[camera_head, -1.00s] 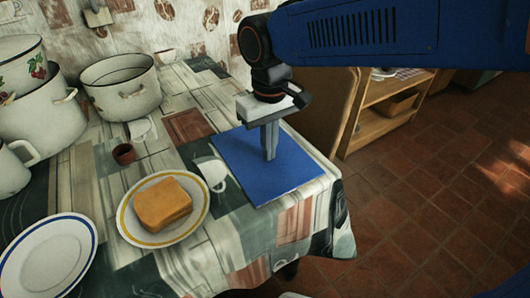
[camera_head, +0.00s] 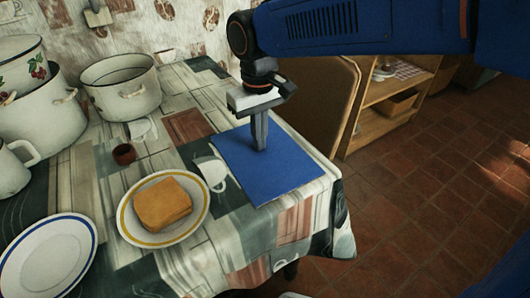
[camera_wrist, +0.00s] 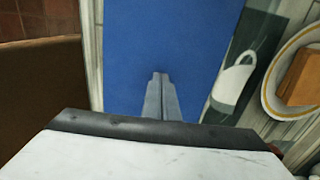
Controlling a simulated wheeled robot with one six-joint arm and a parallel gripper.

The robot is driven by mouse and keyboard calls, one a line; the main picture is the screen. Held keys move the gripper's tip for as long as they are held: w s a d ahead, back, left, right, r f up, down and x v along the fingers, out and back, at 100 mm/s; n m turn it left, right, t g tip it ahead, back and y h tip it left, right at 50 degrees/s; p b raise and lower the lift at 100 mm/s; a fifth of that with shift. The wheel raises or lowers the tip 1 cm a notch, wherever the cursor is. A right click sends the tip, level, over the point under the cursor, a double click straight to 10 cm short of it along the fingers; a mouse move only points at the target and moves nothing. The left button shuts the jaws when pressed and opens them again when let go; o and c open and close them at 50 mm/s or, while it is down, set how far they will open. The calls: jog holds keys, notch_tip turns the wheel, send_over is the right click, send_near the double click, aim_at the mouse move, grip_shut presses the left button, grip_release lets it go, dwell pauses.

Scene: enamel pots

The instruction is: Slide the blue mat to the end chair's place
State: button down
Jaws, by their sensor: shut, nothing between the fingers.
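The blue mat (camera_head: 280,172) lies flat on the patterned tablecloth (camera_head: 185,240) near the table's right edge. It also fills the middle of the wrist view (camera_wrist: 165,35). My gripper (camera_head: 260,147) is shut and empty, pointing down over the far part of the mat. Its fingertips also show against the blue in the wrist view (camera_wrist: 160,77). They look on or just above the mat; I cannot tell if they press it. A brown rounded panel (camera_head: 325,100), which looks like a chair back, stands beyond the table edge near the mat. The rest of it is hidden.
A plate (camera_head: 200,225) with a bread-like block (camera_head: 162,203) is left of the mat. A wooden shelf (camera_head: 385,110) stands beyond. Cloth is clear behind the mat.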

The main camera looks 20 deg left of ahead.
aim_at(241, 128)
jog(key=shift+w+a+f, duration=0.1)
jog(key=shift+w+a, duration=0.75)
jog(key=shift+a, duration=0.15)
jog(key=shift+w, duration=0.1)
jog(key=shift+w+a, duration=0.3)
jog(key=shift+a, duration=0.1)
jog(key=shift+w+a+r, duration=0.1)
jog(key=shift+w+a, duration=0.9)
jog(key=shift+a, duration=0.15)
jog(key=shift+w+a+r, duration=0.1)
jog(key=shift+w+a, duration=0.85)
jog(key=shift+a, duration=0.2)
jog(key=shift+w+a+f, duration=0.1)
jog(key=shift+w+a, duration=1)
jog(key=shift+a, duration=0.15)
notch_tip(241, 128, up, 7)
